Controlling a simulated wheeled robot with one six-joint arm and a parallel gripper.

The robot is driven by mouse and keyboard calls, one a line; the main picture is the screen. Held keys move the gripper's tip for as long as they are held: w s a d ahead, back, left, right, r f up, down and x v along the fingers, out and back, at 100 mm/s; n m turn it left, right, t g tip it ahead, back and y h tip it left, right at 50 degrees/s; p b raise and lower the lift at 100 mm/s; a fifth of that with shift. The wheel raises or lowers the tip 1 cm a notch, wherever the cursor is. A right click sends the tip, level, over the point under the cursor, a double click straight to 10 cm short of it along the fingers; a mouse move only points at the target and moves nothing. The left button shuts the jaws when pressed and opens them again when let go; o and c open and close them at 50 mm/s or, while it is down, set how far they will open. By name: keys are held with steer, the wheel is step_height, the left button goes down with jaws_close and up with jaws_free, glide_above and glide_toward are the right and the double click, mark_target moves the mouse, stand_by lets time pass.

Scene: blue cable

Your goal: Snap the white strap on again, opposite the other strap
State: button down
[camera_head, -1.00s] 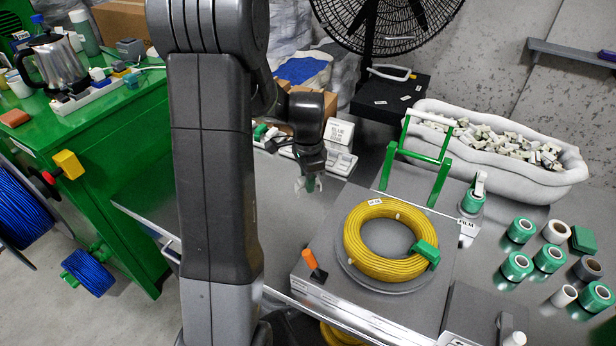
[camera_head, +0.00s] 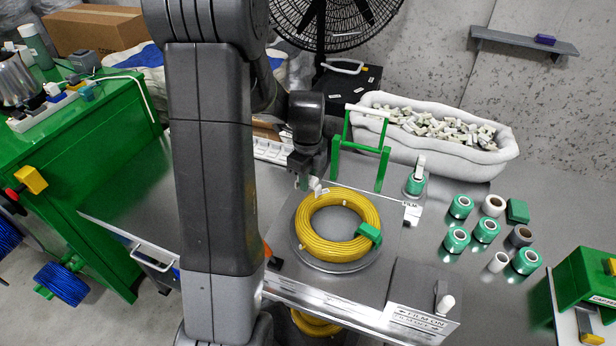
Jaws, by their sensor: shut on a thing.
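The yellow cable coil (camera_head: 326,246) lies flat on a round grey turntable (camera_head: 345,268). A green block (camera_head: 369,233) sits across the coil's right side. A small white tag or strap (camera_head: 323,191) shows at the coil's far left edge. My gripper (camera_head: 308,183) points down just beyond that edge, partly behind my arm. It is shut on a small white piece (camera_head: 315,184), which looks like the white strap. The piece is too small to tell its shape or whether it touches the coil.
A green frame with a white bar (camera_head: 361,150) stands behind the coil. A white bin (camera_head: 437,140) of small white pieces is beyond it. Green and white rolls (camera_head: 485,230) stand at right. A lever box (camera_head: 430,290) is at front right. My arm hides the table's left middle.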

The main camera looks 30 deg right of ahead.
mark_target(307, 202)
steer(key=shift+f+b, duration=1.35)
steer(key=shift+f, duration=0.6)
steer(key=shift+f+b, duration=0.3)
steer(key=shift+f+b, duration=0.35)
steer(key=shift+f, duration=0.15)
steer(key=shift+f, duration=0.4)
steer(key=shift+r, duration=0.25)
steer(key=shift+r, duration=0.4)
steer(key=shift+r+p, duration=0.2)
steer(key=shift+p, duration=0.15)
steer(key=shift+r, duration=0.3)
steer(key=shift+f, duration=0.15)
